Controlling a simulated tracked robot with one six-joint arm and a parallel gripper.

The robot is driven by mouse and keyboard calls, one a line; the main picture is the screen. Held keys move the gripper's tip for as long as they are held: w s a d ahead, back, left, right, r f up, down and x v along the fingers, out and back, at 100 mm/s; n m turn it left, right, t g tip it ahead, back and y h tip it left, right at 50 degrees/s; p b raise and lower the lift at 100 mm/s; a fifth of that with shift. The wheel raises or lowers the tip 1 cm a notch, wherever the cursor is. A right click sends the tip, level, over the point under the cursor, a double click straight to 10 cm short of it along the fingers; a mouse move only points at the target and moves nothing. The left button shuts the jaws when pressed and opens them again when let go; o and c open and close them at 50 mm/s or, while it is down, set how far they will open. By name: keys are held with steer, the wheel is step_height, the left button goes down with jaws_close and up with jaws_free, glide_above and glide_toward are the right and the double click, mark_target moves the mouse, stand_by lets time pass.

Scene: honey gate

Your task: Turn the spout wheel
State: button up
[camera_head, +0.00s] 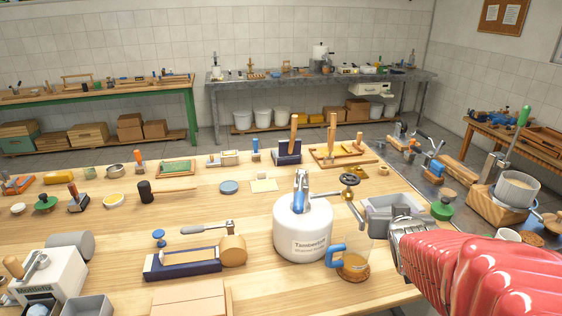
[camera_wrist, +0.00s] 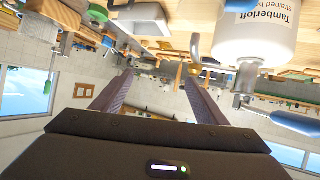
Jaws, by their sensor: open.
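The spout wheel (camera_head: 349,181) is a dark wheel with a brass-coloured centre, standing above the spout of the white Tamberloft tank (camera_head: 301,232). A clear jug with a blue handle (camera_head: 336,253) stands below the spout, with amber content at its bottom. My gripper (camera_head: 399,226) is to the right of the wheel and nearer the camera, apart from it. In the upside-down wrist view my gripper (camera_wrist: 157,76) is open, with nothing between its fingers. The tank (camera_wrist: 258,38) is at the upper right there. I cannot clearly make out the wheel in the wrist view.
A grey bin (camera_head: 376,222) stands close to my gripper, behind the jug. Blocks, jars and hand tools line the far table edge.

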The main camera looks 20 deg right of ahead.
steer(key=s+a+n+g+y, duration=0.2)
steer(key=s+a, duration=0.6)
steer(key=a, duration=0.5)
steer(key=s+a+n+g+y, duration=0.2)
steer(key=s+a, duration=0.6)
steer(key=a, duration=0.6)
steer(key=shift+f+n+g+y, duration=0.25)
steer(key=shift+n+g+y, duration=0.15)
steer(key=shift+g+y, duration=0.55)
